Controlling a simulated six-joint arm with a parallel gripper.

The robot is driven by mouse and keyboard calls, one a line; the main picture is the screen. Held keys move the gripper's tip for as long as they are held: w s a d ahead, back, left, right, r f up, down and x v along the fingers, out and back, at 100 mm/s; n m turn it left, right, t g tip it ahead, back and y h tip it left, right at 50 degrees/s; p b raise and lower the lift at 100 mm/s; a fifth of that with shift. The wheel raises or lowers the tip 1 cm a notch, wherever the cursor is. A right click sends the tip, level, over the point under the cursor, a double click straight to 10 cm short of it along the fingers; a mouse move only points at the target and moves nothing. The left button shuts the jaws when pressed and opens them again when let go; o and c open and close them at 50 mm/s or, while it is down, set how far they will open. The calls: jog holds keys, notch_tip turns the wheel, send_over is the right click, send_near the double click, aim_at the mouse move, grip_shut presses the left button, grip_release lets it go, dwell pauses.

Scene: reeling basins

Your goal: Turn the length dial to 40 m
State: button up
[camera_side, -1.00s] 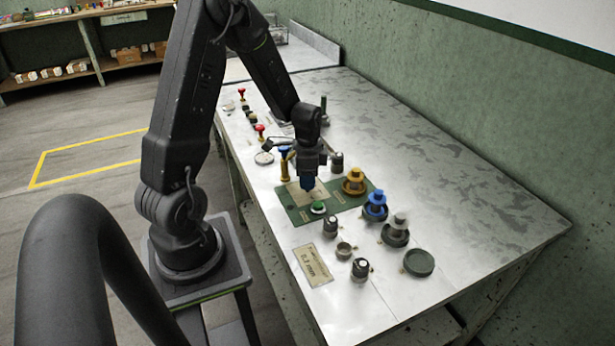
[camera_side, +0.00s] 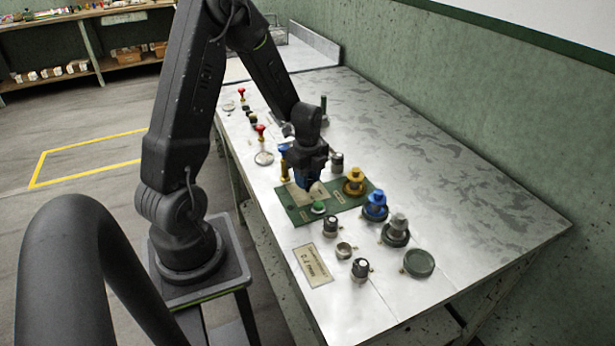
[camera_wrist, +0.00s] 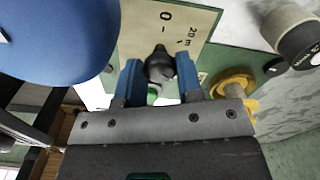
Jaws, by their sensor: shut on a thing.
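The length dial has a dark knob (camera_wrist: 159,66) on a beige scale plate (camera_wrist: 140,35) marked "0" and "20 m"; no 40 m mark is readable. The knob's narrow tip faces the plate near the "0" mark. My gripper (camera_wrist: 158,72) is shut on the knob, with one blue finger on each side of it. In the side view my gripper (camera_side: 308,178) is low over the green panel (camera_side: 342,206); it hides the knob and part of the plate (camera_side: 301,195).
A blue-topped lever (camera_side: 284,150) stands close left of my gripper, its blue top (camera_wrist: 50,35) large in the wrist view. A yellow knob (camera_side: 355,178), a dark knob with a pale top (camera_side: 337,161) and a green button (camera_side: 318,207) are near.

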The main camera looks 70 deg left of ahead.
jog(key=shift+m, duration=0.4)
jog(key=o, duration=0.9)
notch_tip(320, 180, up, 14)
jog(key=shift+f, duration=0.1)
dwell(0.4)
jog(key=s+d+r+n+t, duration=0.2)
jog(key=s+d+r+n, duration=0.1)
jog(key=d+n, duration=0.2)
jog(key=s+d+r+n+t, duration=0.1)
jog(key=s+d+r+n, duration=0.2)
jog(key=d, duration=0.5)
jog(key=s+d+r+n+t, duration=0.2)
jog(key=s+d+r+n, duration=0.1)
jog(key=d+n, duration=0.4)
jog(key=shift+s+r+t, duration=0.15)
jog(key=shift+s+t, duration=0.15)
jog(key=shift+s, duration=0.55)
